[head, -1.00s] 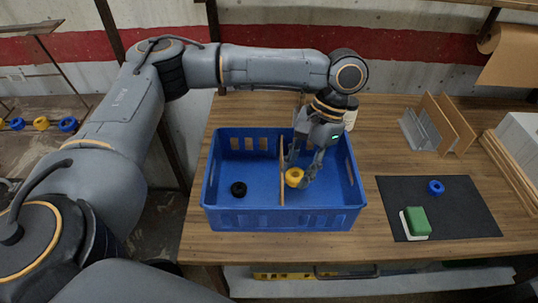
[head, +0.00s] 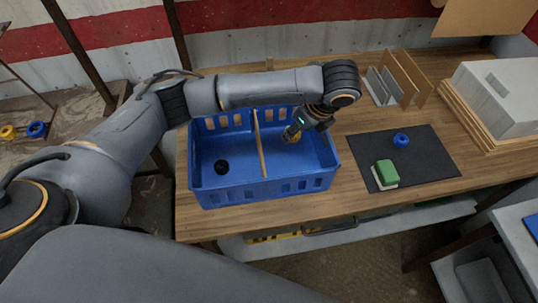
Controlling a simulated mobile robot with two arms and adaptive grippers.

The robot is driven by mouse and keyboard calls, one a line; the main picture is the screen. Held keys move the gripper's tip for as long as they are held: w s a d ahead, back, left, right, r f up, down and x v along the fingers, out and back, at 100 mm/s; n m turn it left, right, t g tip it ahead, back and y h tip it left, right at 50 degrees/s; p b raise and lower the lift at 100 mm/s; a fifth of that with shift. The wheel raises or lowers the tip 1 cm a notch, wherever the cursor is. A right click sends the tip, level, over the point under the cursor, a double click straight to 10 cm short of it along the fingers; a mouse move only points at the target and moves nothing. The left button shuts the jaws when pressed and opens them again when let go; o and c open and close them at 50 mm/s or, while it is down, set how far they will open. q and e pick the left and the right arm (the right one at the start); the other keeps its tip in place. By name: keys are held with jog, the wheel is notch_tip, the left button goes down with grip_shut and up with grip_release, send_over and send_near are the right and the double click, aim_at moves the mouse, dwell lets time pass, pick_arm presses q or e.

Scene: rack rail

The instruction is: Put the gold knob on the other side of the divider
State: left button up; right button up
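The gold knob (head: 297,138) shows partly behind my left gripper, in or just above the right compartment of the blue crate (head: 262,192). The thin wooden divider (head: 260,145) stands upright across the crate, to the left of the knob. My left gripper (head: 290,134) reaches into the right side from above and is right at the knob. Its fingers are small and overlap the knob, so I cannot tell whether they grip it. My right gripper is not in view.
A black ring-shaped knob (head: 221,167) lies in the left compartment, with free floor around it. A dark mat (head: 430,165) to the right bears a blue knob (head: 401,140) and a green block (head: 386,171) on a white base. Upright boards (head: 405,78) stand behind it.

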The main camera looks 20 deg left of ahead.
pick_arm(q)
send_over(288, 156)
jog(key=d, duration=0.1)
jog(key=f, duration=0.5)
jog(key=shift+s+d+f+p, duration=0.1)
jog(key=shift+s+f+p, duration=0.1)
jog(key=shift+p, duration=0.15)
jog(key=shift+f, duration=1.9)
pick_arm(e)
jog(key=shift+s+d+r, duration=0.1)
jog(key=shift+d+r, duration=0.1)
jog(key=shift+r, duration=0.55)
pick_arm(q)
jog(key=shift+f+p, duration=0.1)
jog(key=shift+p, duration=0.2)
jog(key=o, duration=1.2)
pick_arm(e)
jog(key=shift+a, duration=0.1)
